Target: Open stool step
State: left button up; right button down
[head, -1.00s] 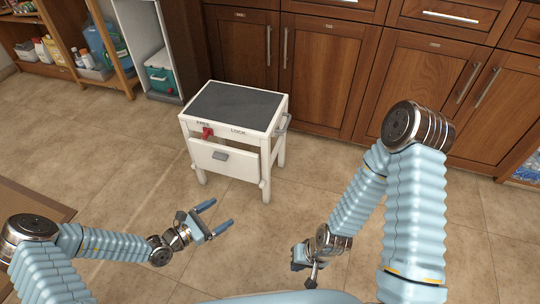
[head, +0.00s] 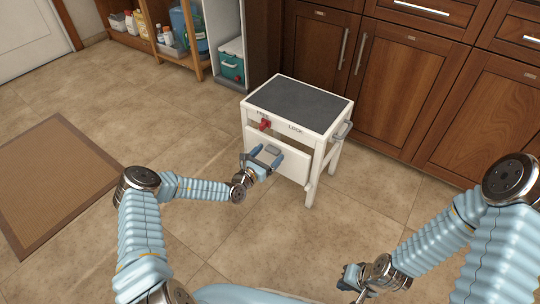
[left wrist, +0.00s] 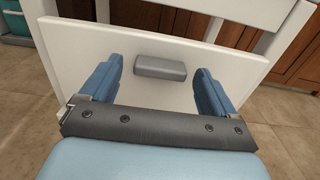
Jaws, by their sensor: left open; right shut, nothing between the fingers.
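A white step stool (head: 335,130) with a dark grey top (head: 300,102) stands in front of the cabinets. A red latch knob (head: 265,125) sits by the left one of two labels, which seem to read FREE and LOCK. Below is a white front panel (head: 292,163) with a grey handle (left wrist: 160,68). My left gripper (head: 262,154) is open in front of this panel. In the left wrist view its blue fingers (left wrist: 158,90) stand either side of the handle's line, with the handle beyond and between them, not gripped. My right gripper (head: 350,282) is shut and empty, low at the right, away from the stool.
Wooden cabinets (head: 400,80) stand close behind the stool. An open shelf (head: 160,45) with bottles and a teal cooler box (head: 231,66) are at the back left. A brown mat (head: 55,175) lies on the left. The tiled floor around the stool is clear.

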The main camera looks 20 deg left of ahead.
pick_arm(q)
jog(key=shift+w+d, duration=0.2)
jog(key=shift+w, duration=0.3)
jog(key=c, duration=1.5)
